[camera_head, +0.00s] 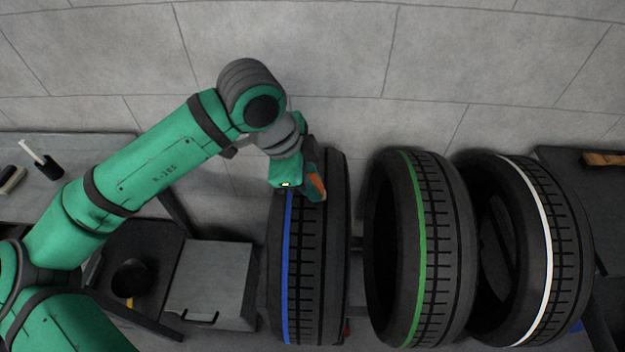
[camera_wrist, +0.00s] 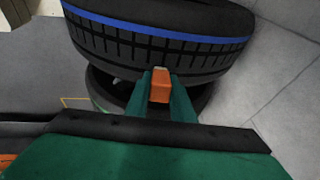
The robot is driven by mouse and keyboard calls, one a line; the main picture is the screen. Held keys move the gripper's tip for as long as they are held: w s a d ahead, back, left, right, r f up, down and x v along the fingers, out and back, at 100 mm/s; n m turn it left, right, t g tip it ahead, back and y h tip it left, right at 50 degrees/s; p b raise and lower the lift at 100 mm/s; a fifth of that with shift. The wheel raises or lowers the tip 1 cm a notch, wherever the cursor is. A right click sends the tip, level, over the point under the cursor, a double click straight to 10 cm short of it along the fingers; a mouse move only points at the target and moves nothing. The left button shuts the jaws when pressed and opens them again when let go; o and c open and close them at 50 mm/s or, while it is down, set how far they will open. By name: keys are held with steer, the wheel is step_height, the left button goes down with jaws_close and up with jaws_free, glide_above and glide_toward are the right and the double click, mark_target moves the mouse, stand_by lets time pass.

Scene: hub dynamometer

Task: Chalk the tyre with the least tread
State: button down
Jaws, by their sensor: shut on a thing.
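Three black tyres stand upright in a row in the head view: a blue-striped tyre (camera_head: 310,265), a green-striped tyre (camera_head: 435,250) and a white-striped tyre (camera_head: 565,235). All show grooved tread; I cannot judge its depth reliably. My gripper (camera_head: 305,184) is shut on an orange block-like piece (camera_wrist: 160,86), probably the chalk, at the upper part of the blue-striped tyre. In the wrist view, the blue-striped tyre (camera_wrist: 150,45) lies just beyond the fingertips. I cannot tell whether the orange piece touches it. No chalk mark shows on the visible treads.
A grey bench (camera_head: 80,150) at the left holds a dark cup (camera_head: 50,167) with a white stick and a dark block (camera_head: 12,180). A grey box (camera_head: 210,280) stands left of the tyres. A dark table (camera_head: 580,165) is at the right, before a grey block wall.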

steer(key=shift+f, duration=0.15)
steer(key=shift+w, duration=0.1)
steer(key=shift+w+r, duration=0.15)
steer(key=shift+w, duration=1.6)
steer(key=shift+w+r, duration=0.1)
steer(key=shift+w, duration=1.6)
steer(key=shift+s+a+f, duration=0.1)
steer(key=shift+a, duration=0.45)
steer(key=shift+s, duration=3.45)
steer(key=shift+w+a, duration=0.1)
steer(key=shift+a, duration=0.4)
steer(key=shift+w, duration=3.45)
step_height(320, 180, up, 6)
